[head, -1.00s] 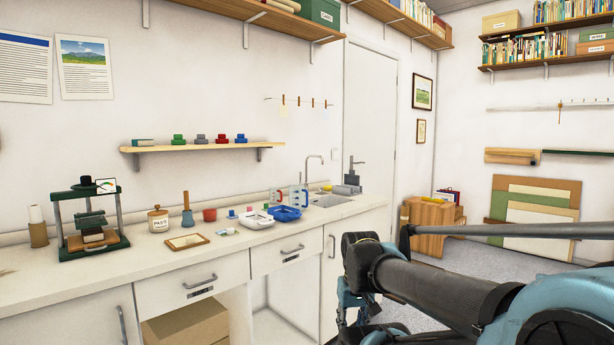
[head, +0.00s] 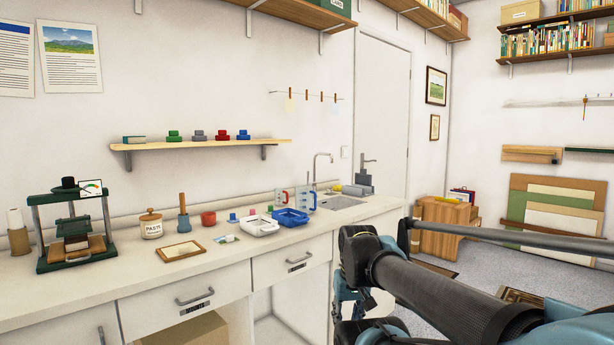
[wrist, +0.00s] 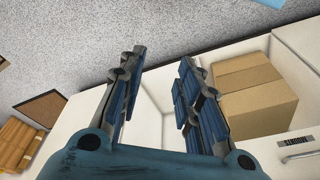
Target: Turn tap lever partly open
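The tap (head: 318,166) is a thin silver gooseneck at the far right end of the counter, beside the sink (head: 338,202). Its lever is too small to make out clearly. My gripper (head: 345,300) hangs in front of the counter, below its top and well apart from the tap. In the wrist view my gripper (wrist: 160,75) has its two blue fingers spread apart with nothing between them. The tap does not show in the wrist view.
Clear measuring jugs (head: 305,198), a blue tray (head: 290,217) and a white tray (head: 258,226) stand on the counter left of the sink. A cardboard box (wrist: 252,95) sits under the counter. A wooden crate (head: 445,228) stands right of the counter.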

